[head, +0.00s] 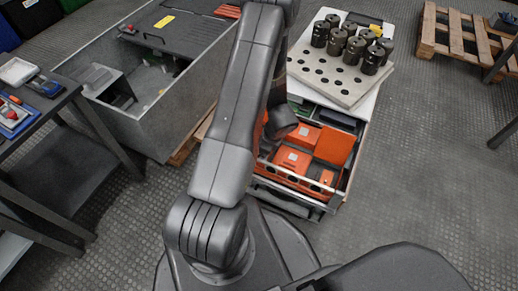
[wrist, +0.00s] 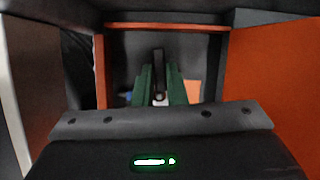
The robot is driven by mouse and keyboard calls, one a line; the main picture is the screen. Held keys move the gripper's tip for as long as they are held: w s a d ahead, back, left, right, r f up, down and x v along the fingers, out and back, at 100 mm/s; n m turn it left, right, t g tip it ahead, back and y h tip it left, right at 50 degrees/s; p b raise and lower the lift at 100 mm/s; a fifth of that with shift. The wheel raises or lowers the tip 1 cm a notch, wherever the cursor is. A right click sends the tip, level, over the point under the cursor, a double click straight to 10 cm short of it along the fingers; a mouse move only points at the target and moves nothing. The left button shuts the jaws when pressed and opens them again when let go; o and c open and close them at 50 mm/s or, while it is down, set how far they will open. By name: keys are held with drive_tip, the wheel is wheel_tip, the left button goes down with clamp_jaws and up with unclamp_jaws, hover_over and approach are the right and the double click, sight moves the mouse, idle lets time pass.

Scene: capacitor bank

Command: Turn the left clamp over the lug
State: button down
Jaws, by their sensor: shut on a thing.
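In the wrist view my gripper (wrist: 159,72) has two green fingers close together on a narrow dark piece (wrist: 158,58) with a small pale spot near its lower end. I cannot tell for certain whether this piece is the left clamp. The lug cannot be made out. Around the fingers is a dark recess with orange edges. In the head view my arm reaches down to the open drawer (head: 258,184) of orange boxes; my fingertips are hidden there behind the arm.
An orange wall (wrist: 272,75) stands close on the right in the wrist view. Dark cylinders (head: 352,42) stand on a pale holed board (head: 325,88) above the drawer. A grey open case (head: 160,125) is to the left. A wooden pallet (head: 465,38) lies far right.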

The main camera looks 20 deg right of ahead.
drive_tip(key=shift+m+h, duration=0.3)
drive_tip(key=shift+m, duration=0.3)
drive_tip(key=c, duration=1.5)
unclamp_jaws()
drive_tip(key=shift+o, duration=0.2)
drive_tip(key=p+v, duration=0.5)
drive_tip(key=v, duration=0.8)
drive_tip(key=shift+s+r, duration=0.3)
drive_tip(key=shift+s, duration=0.05)
drive_tip(key=shift+d, duration=0.1)
